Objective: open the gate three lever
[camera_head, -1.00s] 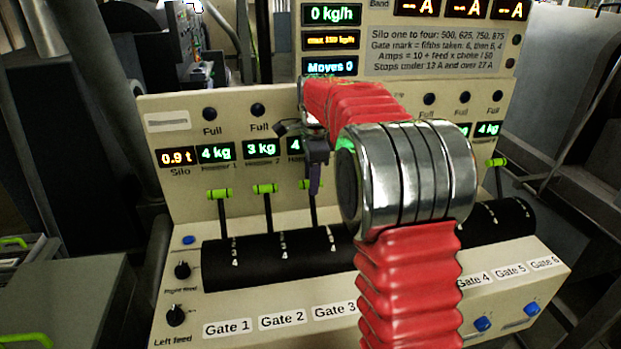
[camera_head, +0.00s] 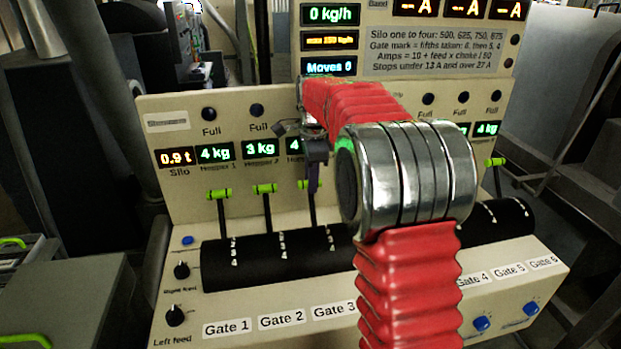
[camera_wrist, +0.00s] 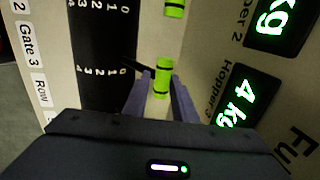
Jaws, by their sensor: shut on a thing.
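The gate three lever has a bright green handle (camera_head: 303,184) on a dark shaft, above the Gate 3 label (camera_head: 334,310). In the wrist view its green handle (camera_wrist: 163,80) stands between the two purple fingers of my gripper (camera_wrist: 160,98). My gripper (camera_head: 314,178) is shut on this handle. It hides the right part of the handle in the head view. The lever stands upright, in line with the gate one lever (camera_head: 219,194) and gate two lever (camera_head: 264,188). The shaft's foot meets the black numbered drum (camera_head: 300,250) near its upper edge.
My red and metal arm covers the middle right of the panel and the levers there. The gate six lever (camera_head: 495,162) shows at the right. A display (camera_head: 330,66) reads Moves 0. Knobs (camera_head: 176,316) and blue buttons (camera_head: 482,324) sit on the front.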

